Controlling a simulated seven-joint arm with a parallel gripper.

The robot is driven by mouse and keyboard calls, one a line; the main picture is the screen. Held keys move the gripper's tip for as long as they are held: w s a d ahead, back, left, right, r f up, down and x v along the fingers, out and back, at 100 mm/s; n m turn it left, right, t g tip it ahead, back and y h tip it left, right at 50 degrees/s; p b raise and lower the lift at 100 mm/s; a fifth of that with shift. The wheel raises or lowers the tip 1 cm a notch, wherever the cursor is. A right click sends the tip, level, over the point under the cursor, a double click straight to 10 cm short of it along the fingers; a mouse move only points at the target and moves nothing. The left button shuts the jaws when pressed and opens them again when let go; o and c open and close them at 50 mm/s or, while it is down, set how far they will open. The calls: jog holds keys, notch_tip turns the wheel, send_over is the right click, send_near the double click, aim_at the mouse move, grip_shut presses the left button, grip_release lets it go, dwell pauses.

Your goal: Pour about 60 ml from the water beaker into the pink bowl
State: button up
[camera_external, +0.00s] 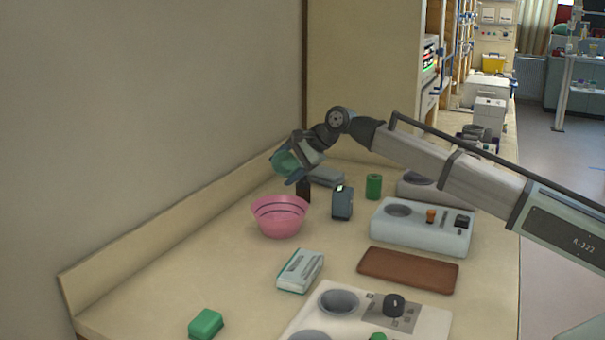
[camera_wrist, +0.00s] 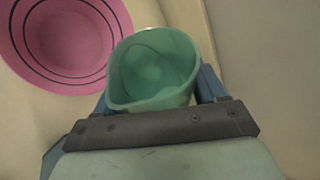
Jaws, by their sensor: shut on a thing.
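My gripper (camera_external: 297,163) is shut on a teal-green beaker (camera_external: 285,163) and holds it above the counter, tilted, in the outside view. In the wrist view the beaker (camera_wrist: 153,70) sits between the jaws with its opening in sight; I cannot clearly tell the water level in it. The pink bowl (camera_external: 280,221) stands upright on the counter, below the beaker. Dark rings run around its wall. In the wrist view the bowl (camera_wrist: 97,75) is at the upper left, beside the beaker's rim. No falling stream shows.
A dark blue-grey box (camera_external: 342,203) and a green cylinder (camera_external: 373,187) stand right of the bowl. A small white case (camera_external: 301,271), a brown tray (camera_external: 408,284), a grey device (camera_external: 421,240) and a green block (camera_external: 206,324) lie nearer. The wall is close on the left.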

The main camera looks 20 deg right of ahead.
jog(key=shift+f+t, duration=0.2)
jog(key=shift+t, duration=0.1)
jog(key=shift+f+n+h, duration=0.1)
jog(key=shift+n+h, duration=0.2)
jog(key=shift+s+f+n+t, duration=0.1)
jog(key=shift+f+n+t, duration=0.2)
jog(key=shift+t, duration=0.3)
dwell(0.9)
jog(key=shift+s+a+r+t+h+p, duration=0.3)
jog(key=shift+s+a+h, duration=0.1)
jog(key=shift+s, duration=0.1)
dwell(0.6)
jog(key=shift+w+d+f, duration=0.2)
jog(key=shift+w+d, duration=0.1)
jog(key=shift+w, duration=0.25)
jog(key=shift+w+r+g+y, duration=0.15)
jog(key=shift+g+y, duration=0.15)
jog(key=shift+g, duration=0.2)
jog(key=shift+d+r+m+g+y, duration=0.1)
jog(key=shift+r+m+g+y, duration=0.5)
jog(key=shift+g, duration=0.3)
jog(key=shift+f+m+g+y, duration=0.5)
jog(key=shift+f+m+g, duration=0.2)
jog(key=shift+g, duration=0.2)
